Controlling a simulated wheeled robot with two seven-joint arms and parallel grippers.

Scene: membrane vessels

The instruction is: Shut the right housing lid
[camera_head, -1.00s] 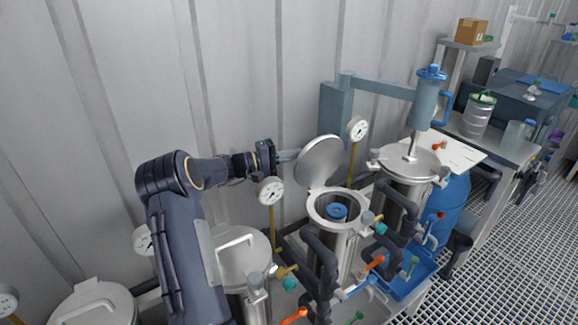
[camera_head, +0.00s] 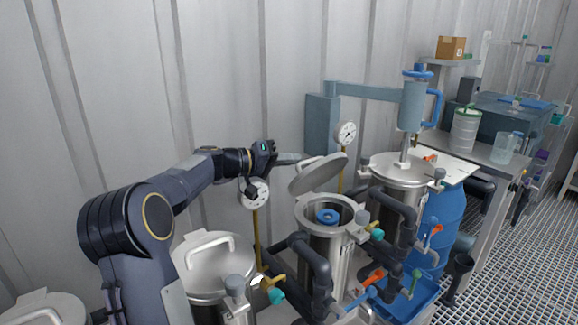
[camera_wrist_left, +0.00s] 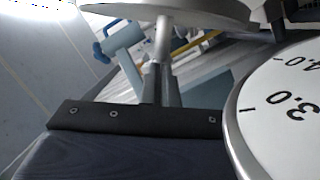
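The open housing (camera_head: 328,216) is a steel vessel with a blue ring part (camera_head: 327,216) visible inside its mouth. Its round steel lid (camera_head: 318,174) is hinged at the back and stands tilted, partly lowered over the opening. My left gripper (camera_head: 297,159) is behind the lid at its upper left edge, seemingly touching its outer side. In the left wrist view the fingers (camera_wrist_left: 163,80) point toward the lid (camera_wrist_left: 180,10), which fills the top. Exact contact is hard to tell. My right gripper is not in view.
A pressure gauge (camera_head: 255,193) sits just below my left wrist, and another gauge (camera_head: 346,134) stands behind the lid. A closed housing (camera_head: 215,262) is at left. A vessel (camera_head: 398,172) under a blue press (camera_head: 412,105) stands at right. Dark pipes (camera_head: 312,262) run in front.

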